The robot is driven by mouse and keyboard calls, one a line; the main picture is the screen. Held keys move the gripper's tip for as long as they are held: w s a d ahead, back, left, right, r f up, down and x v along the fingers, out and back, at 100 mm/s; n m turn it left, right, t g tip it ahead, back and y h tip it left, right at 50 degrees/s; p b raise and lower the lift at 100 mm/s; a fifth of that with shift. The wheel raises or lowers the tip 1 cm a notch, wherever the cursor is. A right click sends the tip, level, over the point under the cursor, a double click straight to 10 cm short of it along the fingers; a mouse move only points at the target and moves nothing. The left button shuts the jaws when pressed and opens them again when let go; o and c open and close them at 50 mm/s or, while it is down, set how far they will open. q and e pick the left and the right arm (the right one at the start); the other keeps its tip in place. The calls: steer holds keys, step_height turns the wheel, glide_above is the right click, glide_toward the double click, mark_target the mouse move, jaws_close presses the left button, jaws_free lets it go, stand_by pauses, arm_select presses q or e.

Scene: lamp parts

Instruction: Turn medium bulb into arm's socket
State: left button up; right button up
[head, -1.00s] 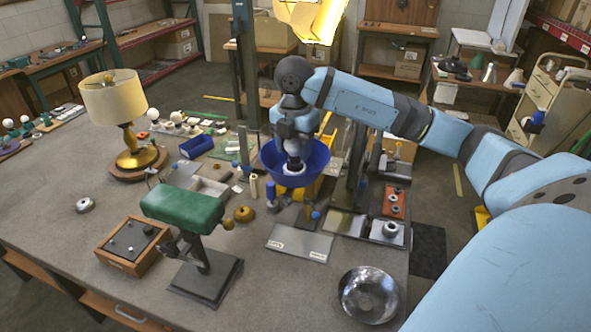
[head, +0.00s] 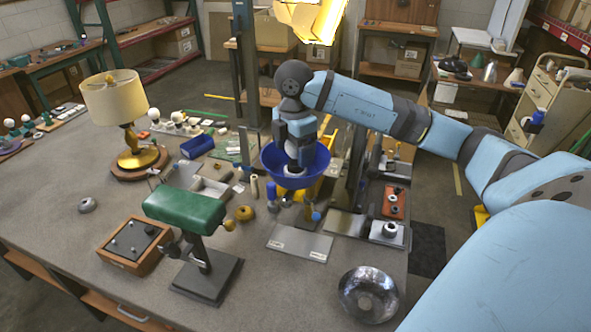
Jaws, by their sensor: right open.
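My right gripper (head: 295,163) points straight down into a blue bowl-shaped shade (head: 318,163) near the table's right side. Its jaws are open. A small pale patch, which may be the medium bulb (head: 292,170), shows between or below the fingertips. I cannot tell whether the fingers touch it. The arm's socket is hidden inside the shade by the gripper and the shade's wall. My left gripper is not in view.
A table lamp (head: 115,98) stands at the left. A green padded stand (head: 185,208), a wooden box (head: 135,245) and a metal bowl (head: 369,294) are in front. Dark upright posts stand close on both sides of the shade. The table's left front is mostly clear.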

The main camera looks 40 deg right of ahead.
step_height(320, 180, up, 14)
stand_by(0.6)
steer(key=shift+f, duration=0.15)
